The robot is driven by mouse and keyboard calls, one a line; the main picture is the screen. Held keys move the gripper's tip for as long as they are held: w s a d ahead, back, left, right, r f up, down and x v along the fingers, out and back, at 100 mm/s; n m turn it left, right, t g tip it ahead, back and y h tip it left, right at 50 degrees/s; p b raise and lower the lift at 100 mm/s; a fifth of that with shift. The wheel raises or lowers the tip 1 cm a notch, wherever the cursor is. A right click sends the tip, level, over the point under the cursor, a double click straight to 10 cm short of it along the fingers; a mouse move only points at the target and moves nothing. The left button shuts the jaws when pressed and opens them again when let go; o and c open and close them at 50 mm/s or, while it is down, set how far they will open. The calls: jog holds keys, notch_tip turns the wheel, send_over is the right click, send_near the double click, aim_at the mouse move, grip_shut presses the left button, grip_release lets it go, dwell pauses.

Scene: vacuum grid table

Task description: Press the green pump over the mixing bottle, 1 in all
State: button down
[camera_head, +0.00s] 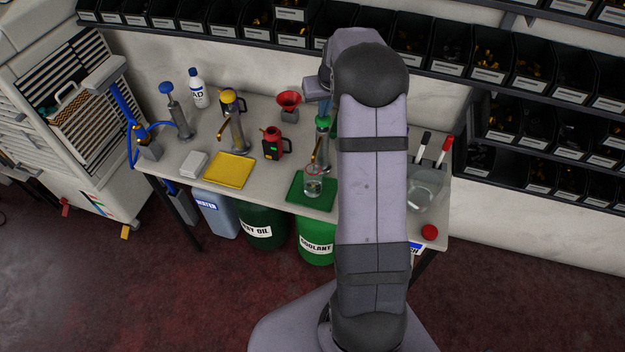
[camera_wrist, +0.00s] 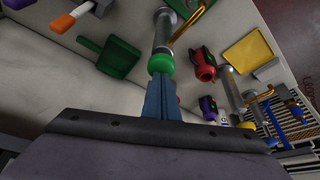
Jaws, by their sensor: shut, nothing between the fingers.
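The green pump (camera_head: 323,122) stands behind the green mat (camera_head: 298,187), with a green knob on a grey metal column and a brass spout. The clear mixing bottle (camera_head: 314,187) stands on that mat, below the spout. My gripper (camera_head: 323,107) is just above the green knob, partly hidden by my arm. In the wrist view, the shut blue-grey fingers of my gripper (camera_wrist: 160,80) point at the green knob (camera_wrist: 161,63), with nothing between them. The tips look very close to the knob; I cannot tell whether they touch it.
A yellow-topped pump (camera_head: 232,115) with a yellow mat (camera_head: 229,170) and a blue-topped pump (camera_head: 177,105) stand left. A red jug (camera_head: 272,145) and a red funnel (camera_head: 289,102) are nearby. A clear container (camera_head: 423,193) stands right of my arm. Bins line the wall behind.

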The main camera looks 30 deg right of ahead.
jog(key=shift+s+f+b, duration=0.1)
jog(key=shift+f+b, duration=0.25)
jog(key=shift+f, duration=0.4)
jog(key=shift+a+r, duration=0.1)
jog(key=shift+r+p, duration=1.25)
jog(key=shift+r, duration=0.45)
jog(key=shift+r+p, duration=2.25)
jog(key=shift+r, duration=0.7)
